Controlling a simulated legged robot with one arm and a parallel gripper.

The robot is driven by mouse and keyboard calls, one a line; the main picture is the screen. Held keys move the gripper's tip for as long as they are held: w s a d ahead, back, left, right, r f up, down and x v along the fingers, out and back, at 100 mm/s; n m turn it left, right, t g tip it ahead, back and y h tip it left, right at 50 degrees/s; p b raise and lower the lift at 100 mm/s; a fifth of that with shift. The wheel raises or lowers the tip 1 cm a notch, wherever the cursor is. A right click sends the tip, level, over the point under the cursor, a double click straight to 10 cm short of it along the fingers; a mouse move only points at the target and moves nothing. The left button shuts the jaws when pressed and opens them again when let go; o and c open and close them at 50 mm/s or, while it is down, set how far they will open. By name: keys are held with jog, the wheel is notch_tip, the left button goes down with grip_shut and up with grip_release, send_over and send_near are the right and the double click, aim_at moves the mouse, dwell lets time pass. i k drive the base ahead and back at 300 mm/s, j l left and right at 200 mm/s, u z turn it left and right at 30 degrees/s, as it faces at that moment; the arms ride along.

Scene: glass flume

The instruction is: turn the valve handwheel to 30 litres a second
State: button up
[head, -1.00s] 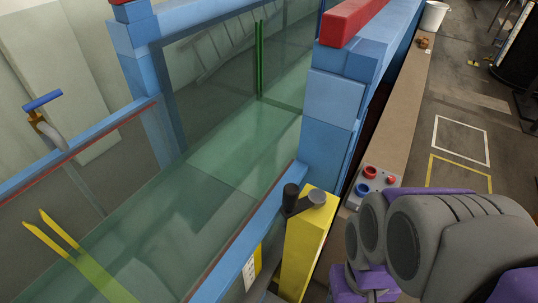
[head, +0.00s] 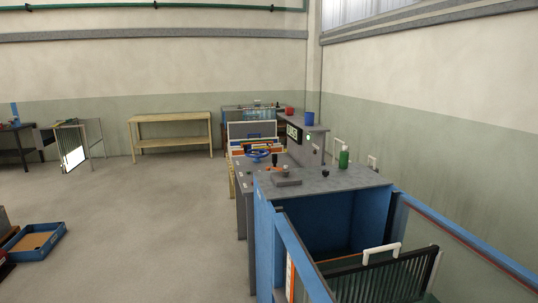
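A blue handwheel (head: 258,154) stands at the near left part of the grey bench at the flume's end, some way off in the head view. It is small at this distance, and its setting cannot be read. A dark panel with a green lit display (head: 293,133) stands behind it to the right; its figures are too small to read surely. My gripper is not in view.
The grey bench top (head: 345,180) carries a green bottle (head: 344,157). The blue flume end (head: 265,235) and its glass side lie near right. Open floor (head: 150,220) lies left, with a blue tray (head: 33,241) at far left. A wooden table (head: 171,132) stands by the back wall.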

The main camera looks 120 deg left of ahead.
aim_at(245, 150)
jog(key=u, duration=3.95)
jog(key=i+j+u, duration=0.5)
jog(key=i, duration=0.3)
jog(key=i+j+u, duration=0.2)
jog(key=i, duration=0.25)
jog(key=i+j+u, duration=0.1)
jog(key=i+u, duration=0.15)
jog(key=i, duration=0.2)
jog(key=i+z, duration=0.35)
jog(key=i, duration=0.55)
jog(key=i+j+z, duration=0.15)
jog(key=i+z, duration=0.25)
jog(key=i, duration=0.45)
